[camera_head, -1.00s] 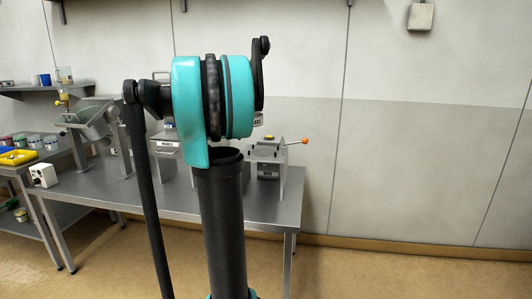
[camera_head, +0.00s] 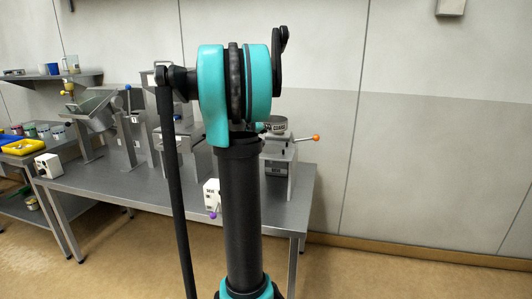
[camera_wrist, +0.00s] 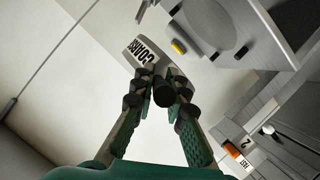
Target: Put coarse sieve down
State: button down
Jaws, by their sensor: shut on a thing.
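In the head view the sieve (camera_head: 277,127) shows just right of my arm. It appears at the top of a grey device with an orange-tipped lever (camera_head: 305,138), at the right end of the steel table. I cannot tell whether it touches that device. My arm hides the gripper almost wholly in the head view.
The steel table (camera_head: 120,188) carries several grey machines left of my arm. A small white box with a purple knob (camera_head: 212,195) stands near its front edge. A yellow tray (camera_head: 22,147) and several jars are on the left bench. The wall side at right is clear.

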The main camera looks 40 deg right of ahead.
notch_tip(320, 180, down, 10)
jog(key=shift+f, duration=0.25)
jog(key=c, duration=1.5)
grip_release()
jog(key=shift+c, duration=0.2)
jog(key=v, duration=1.2)
jog(key=s+a+f+n+y, duration=0.1)
jog(key=s+a+f+y, duration=0.3)
jog(key=s+a+f, duration=0.3)
jog(key=s+a+f+n+g+y, duration=0.1)
jog(key=s+a+f+y, duration=0.3)
jog(key=a, duration=1.1)
jog(key=s+a+f+n+g+y, duration=0.1)
jog(key=s+a+f+n+y, duration=0.2)
jog(key=s+a+f, duration=0.6)
jog(key=s+a+y, duration=0.1)
jog(key=s+a, duration=0.1)
jog(key=s, duration=0.1)
jog(key=shift+a+f+y, duration=0.2)
jog(key=shift+f+y, duration=0.2)
jog(key=shift+s, duration=0.1)
